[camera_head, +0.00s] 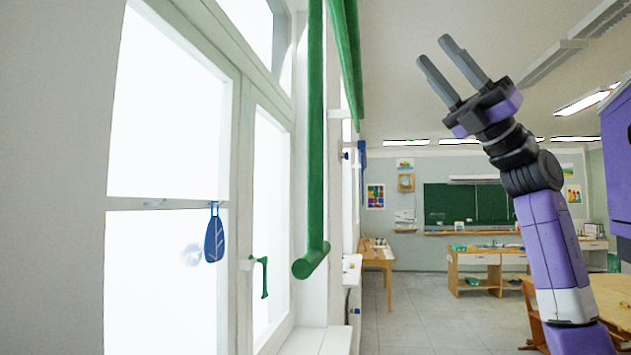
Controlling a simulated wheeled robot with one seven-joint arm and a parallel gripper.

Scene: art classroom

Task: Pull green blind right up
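A green blind (315,130) hangs in front of the window, seen almost edge-on as a narrow strip. Its thick round bottom bar (311,262) hangs low, near the level of the window handle. A second green blind (347,60) hangs farther back at the top, with its lower edge much higher. My gripper (434,50) is raised at the upper right, its two grey fingers apart and pointing up and left. Nothing is between the fingers. It is well to the right of both blinds and touches neither.
A green window handle (265,277) and a blue leaf-shaped hanging (214,238) are on the window at left. A white sill (320,340) lies below. Wooden tables (378,258) and a green chalkboard (470,203) stand farther back. The floor (420,310) in the middle is clear.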

